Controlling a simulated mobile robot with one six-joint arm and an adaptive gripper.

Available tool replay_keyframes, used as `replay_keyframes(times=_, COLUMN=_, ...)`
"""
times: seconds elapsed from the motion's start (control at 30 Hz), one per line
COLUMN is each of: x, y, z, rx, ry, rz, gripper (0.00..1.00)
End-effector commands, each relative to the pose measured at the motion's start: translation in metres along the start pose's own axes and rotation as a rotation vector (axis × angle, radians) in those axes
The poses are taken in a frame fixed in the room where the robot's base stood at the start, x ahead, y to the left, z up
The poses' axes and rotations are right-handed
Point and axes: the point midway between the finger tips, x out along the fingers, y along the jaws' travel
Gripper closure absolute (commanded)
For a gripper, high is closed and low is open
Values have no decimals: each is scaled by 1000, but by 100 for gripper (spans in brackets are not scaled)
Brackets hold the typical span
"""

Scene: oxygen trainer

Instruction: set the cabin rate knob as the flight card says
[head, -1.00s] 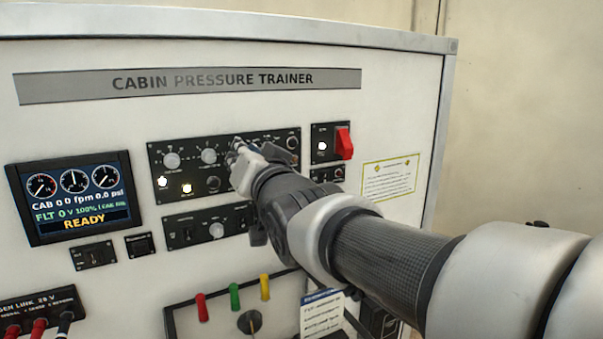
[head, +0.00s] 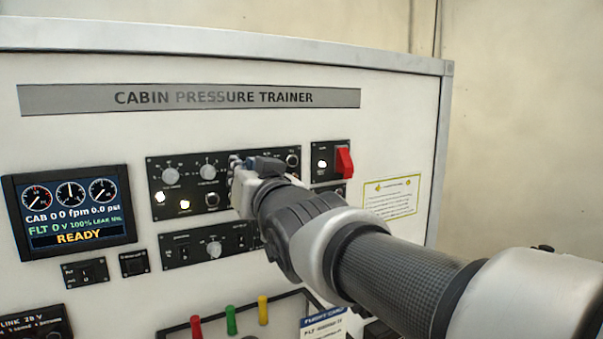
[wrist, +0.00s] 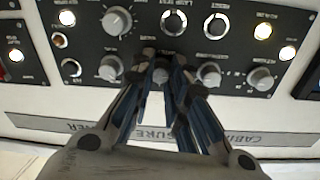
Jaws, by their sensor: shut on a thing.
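My gripper (head: 240,167) is at the upper black knob panel (head: 158,207) of the cabin pressure trainer. In the wrist view, which shows the panel upside down, my gripper's fingers (wrist: 161,62) are closed around a small grey knob (wrist: 160,76), the third in its row. The fingers cover most of it, and its label and pointer cannot be read, so I cannot confirm it is the cabin rate knob. The flight card (head: 323,324), white with a blue header, is cut off at the bottom edge; its small text is unreadable.
Neighbouring knobs (wrist: 209,74) and (wrist: 111,68) stand close on both sides of the fingers. A red switch guard (head: 344,161) is to the right. The display (head: 70,212) reads READY. Coloured handles (head: 231,319) stand below, near the flight card.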

Motion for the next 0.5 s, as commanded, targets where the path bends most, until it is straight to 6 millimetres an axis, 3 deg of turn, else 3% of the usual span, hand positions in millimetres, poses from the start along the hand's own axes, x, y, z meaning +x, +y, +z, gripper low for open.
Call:
replay_keyframes(times=0.07, x=0, y=-1, z=-3, rx=1, ry=6, rz=-1, gripper=100)
replay_keyframes(times=0.1, x=0, y=-1, z=-3, rx=1, ry=6, rz=-1, gripper=83)
replay_keyframes(times=0.4, x=0, y=0, z=-2, rx=1, ry=3, rz=-1, gripper=63)
replay_keyframes(times=0.5, x=0, y=0, z=-1, rx=1, ry=3, rz=-1, gripper=63)
